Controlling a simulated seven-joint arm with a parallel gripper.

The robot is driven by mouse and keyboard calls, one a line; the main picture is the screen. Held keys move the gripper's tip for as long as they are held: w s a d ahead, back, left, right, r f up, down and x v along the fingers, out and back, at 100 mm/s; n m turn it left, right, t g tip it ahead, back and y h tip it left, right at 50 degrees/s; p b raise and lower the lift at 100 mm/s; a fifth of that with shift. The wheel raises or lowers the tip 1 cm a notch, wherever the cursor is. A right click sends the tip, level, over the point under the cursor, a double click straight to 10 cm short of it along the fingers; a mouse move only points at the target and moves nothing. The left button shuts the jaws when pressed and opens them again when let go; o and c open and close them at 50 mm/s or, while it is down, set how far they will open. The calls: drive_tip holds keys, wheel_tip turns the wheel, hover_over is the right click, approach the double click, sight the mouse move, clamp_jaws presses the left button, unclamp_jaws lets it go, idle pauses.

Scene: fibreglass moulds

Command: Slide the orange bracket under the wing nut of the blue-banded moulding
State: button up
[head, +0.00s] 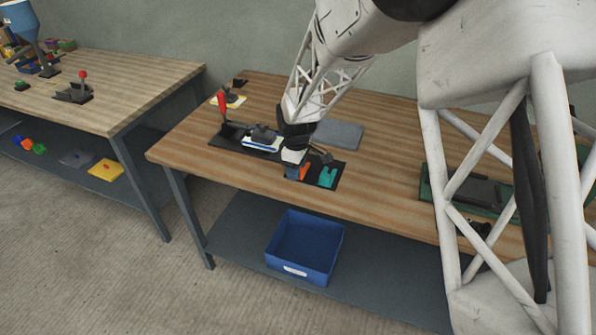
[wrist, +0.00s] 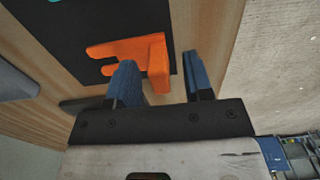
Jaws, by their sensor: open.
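The orange bracket (head: 304,172) lies on a black mat on the wooden bench. In the wrist view the orange bracket (wrist: 158,72) shows a forked flat part and an upright plate. My gripper (head: 293,174) is low at the mat, by the bracket. Its blue fingers (wrist: 158,60) are apart, one on each side of the upright plate; contact cannot be told. The blue-banded moulding (head: 259,142) sits in a black fixture behind and left of my gripper. A dark part tops it; the wing nut is too small to make out.
A teal bracket (head: 327,177) lies on the same mat (head: 338,168), right of the orange one. A red-handled clamp (head: 222,104) stands at the fixture's left. A grey slab (head: 340,134) lies behind the mat. A blue bin (head: 304,246) is on the shelf below.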

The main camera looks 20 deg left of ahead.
idle(0.3)
clamp_jaws()
drive_tip(key=shift+r, duration=0.15)
drive_tip(key=shift+r, duration=0.8)
drive_tip(key=shift+s+d+r, duration=0.1)
drive_tip(key=shift+s+r, duration=0.1)
drive_tip(key=shift+r, duration=0.7)
drive_tip(key=s+d+r, duration=0.1)
drive_tip(key=s+d, duration=0.8)
drive_tip(key=s, duration=0.3)
drive_tip(key=shift+s+r, duration=0.15)
drive_tip(key=shift+s, duration=0.15)
drive_tip(key=shift+r, duration=0.1)
